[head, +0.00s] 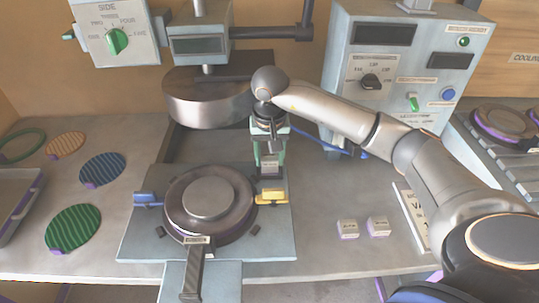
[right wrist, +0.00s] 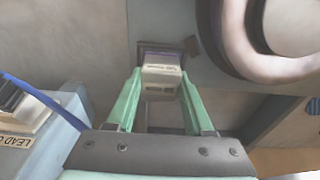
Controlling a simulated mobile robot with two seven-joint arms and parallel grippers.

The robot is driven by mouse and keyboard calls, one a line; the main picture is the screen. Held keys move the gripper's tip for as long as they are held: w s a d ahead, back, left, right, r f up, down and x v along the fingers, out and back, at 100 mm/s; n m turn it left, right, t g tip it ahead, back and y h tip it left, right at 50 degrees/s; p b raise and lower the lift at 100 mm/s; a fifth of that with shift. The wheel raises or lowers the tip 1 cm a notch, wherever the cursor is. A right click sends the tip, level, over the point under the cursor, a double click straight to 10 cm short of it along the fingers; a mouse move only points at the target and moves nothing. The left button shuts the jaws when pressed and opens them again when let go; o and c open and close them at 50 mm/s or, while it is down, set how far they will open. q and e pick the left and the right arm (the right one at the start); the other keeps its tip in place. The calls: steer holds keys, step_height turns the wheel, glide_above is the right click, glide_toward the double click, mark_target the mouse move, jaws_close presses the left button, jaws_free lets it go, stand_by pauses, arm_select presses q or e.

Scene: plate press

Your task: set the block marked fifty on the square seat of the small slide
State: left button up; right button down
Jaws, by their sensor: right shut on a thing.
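My right gripper (head: 270,160) is above the right side of the press base, its green fingers pointing down. In the right wrist view the gripper (right wrist: 160,80) is shut on a small pale block (right wrist: 160,86) with dark lettering too small to read. Beyond the block is a dark square frame with a purple edge (right wrist: 148,46), partly hidden by the block; it looks like the slide's seat. I cannot tell whether the block touches it. In the head view a yellow handle (head: 271,197) sits just below the gripper. My left gripper is not in view.
Two pale blocks (head: 347,228) (head: 378,226) stand on the bench, right of the press. The round press plate (head: 240,215) is left of the gripper, with the heavy upper platen (head: 195,100) behind. A control box (head: 340,85) stands behind. Coloured discs (head: 73,228) lie left.

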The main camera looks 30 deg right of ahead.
mark_target(269, 160)
steer(key=c, duration=0.8)
jaws_free()
steer(key=shift+f, duration=0.15)
steer(key=o, duration=0.5)
steer(key=r, duration=0.8)
steer(key=s+r, duration=0.1)
steer(key=r, duration=0.3)
steer(key=shift+s+a+r, duration=0.1)
steer(key=shift+a+r, duration=0.1)
steer(key=shift+a, duration=0.2)
steer(key=shift+a+f, duration=0.1)
